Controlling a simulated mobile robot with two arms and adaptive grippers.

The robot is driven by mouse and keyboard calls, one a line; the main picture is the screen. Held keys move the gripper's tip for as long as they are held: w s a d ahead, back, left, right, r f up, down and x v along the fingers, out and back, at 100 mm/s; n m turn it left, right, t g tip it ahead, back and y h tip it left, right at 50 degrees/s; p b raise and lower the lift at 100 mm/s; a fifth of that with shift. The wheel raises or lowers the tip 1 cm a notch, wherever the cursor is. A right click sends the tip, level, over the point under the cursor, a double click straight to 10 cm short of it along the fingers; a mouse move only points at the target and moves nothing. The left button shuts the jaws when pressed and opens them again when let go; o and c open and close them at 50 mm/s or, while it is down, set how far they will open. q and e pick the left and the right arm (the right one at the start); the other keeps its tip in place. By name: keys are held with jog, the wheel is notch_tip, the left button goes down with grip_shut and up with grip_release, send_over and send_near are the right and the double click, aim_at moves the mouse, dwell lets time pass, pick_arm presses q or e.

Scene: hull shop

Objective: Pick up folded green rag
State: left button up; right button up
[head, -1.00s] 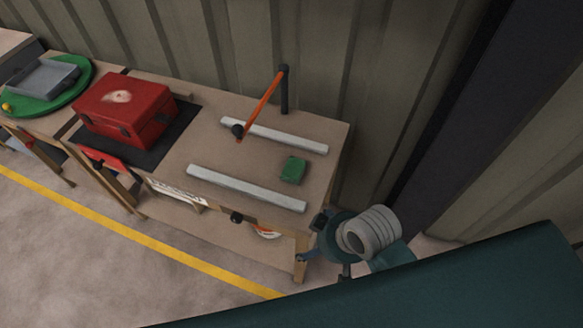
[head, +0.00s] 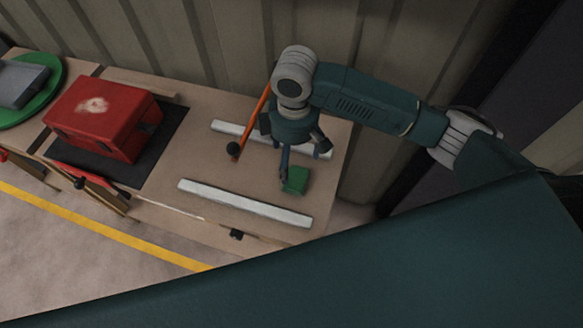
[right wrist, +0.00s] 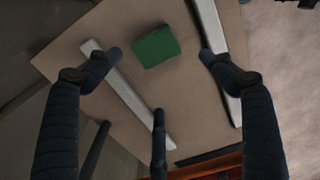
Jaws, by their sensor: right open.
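The folded green rag (head: 296,181) lies flat on the workbench between two pale bars. It also shows in the right wrist view (right wrist: 156,47), small and block-shaped, ahead of the fingertips. My right gripper (head: 297,163) hangs over the bench above the rag, pointing down. In the right wrist view its dark fingers (right wrist: 160,80) are spread wide with nothing between them. The rag looks apart from the fingers. My left gripper is in neither view.
The near pale bar (head: 245,204) and far pale bar (head: 228,128) flank the rag. An orange rod (head: 257,118) with a dark knob stands close left of my gripper. A red toolbox (head: 103,115) sits on a dark mat further left. The wall is close behind.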

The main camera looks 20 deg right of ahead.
send_over(294, 177)
notch_tip(294, 177, down, 5)
jog(key=shift+r, duration=0.15)
notch_tip(294, 177, down, 5)
jog(key=shift+s+r+p, duration=0.1)
jog(key=shift+p, duration=0.35)
jog(key=shift+f, duration=0.4)
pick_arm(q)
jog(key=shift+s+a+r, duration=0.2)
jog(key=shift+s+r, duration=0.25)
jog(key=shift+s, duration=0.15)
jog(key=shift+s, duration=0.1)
pick_arm(e)
jog(key=shift+c, duration=0.3)
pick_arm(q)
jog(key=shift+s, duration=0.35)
pick_arm(e)
jog(key=c, duration=1.2)
